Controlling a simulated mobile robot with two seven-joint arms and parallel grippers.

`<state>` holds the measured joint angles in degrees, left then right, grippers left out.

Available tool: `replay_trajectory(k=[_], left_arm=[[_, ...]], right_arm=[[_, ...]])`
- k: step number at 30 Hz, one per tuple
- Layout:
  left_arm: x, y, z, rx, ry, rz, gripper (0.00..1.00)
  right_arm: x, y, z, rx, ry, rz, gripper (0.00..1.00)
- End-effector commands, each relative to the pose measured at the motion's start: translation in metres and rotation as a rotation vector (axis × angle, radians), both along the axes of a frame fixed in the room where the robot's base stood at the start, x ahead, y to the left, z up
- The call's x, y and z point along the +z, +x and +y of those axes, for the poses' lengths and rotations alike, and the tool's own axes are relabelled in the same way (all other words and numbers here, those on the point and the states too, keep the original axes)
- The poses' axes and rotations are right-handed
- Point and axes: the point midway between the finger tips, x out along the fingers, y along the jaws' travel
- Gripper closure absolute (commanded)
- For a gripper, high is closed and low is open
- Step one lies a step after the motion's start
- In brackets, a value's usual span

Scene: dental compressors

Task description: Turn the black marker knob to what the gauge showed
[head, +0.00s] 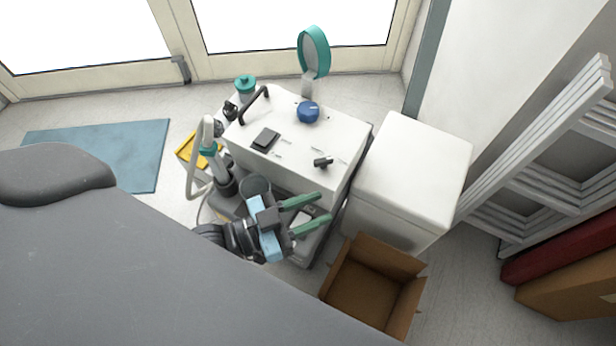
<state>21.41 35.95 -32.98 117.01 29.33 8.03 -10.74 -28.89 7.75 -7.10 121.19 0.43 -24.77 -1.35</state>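A white cabinet (296,150) stands in the middle of the head view. On its top, near the front right, is a small black knob (322,162), likely the marker knob; its setting is too small to read. A larger blue knob (308,112) sits further back. A round teal-rimmed disc (314,52) on a stem rises behind; it may be the gauge, but no reading shows. My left gripper (322,208) is open, its two green fingers apart with nothing seen between them. It is in front of the cabinet, nearer me than the black knob. My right gripper is out of view.
A black handle (254,105) and a flat black square (265,138) are on the cabinet top. A white box-shaped unit (412,180) stands close at the right. An open cardboard box (370,285) lies in front. A white hose (192,175) is at the left.

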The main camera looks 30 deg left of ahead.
Motion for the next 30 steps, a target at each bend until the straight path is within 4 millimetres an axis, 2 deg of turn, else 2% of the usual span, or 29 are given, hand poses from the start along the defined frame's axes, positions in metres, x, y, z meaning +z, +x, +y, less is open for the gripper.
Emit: replay_trajectory(k=[3, 7, 24, 28, 30], left_arm=[[0.001, -0.012, -0.003, 0.001, 0.000, 0.001, 0.65], [0.002, -0.017, -0.005, 0.001, 0.000, 0.000, 0.65], [0.001, -0.018, -0.005, 0.000, 0.001, 0.002, 0.65], [-0.009, -0.027, -0.005, 0.015, 0.009, 0.040, 0.65], [-0.023, -0.038, -0.004, 0.037, 0.022, 0.094, 0.65]], right_arm=[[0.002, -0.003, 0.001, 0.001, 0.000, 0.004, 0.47], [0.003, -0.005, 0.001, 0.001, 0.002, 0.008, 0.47], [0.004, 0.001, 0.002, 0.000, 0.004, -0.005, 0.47], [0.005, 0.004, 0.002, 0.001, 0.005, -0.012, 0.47], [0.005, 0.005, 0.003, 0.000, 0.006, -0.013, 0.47]])
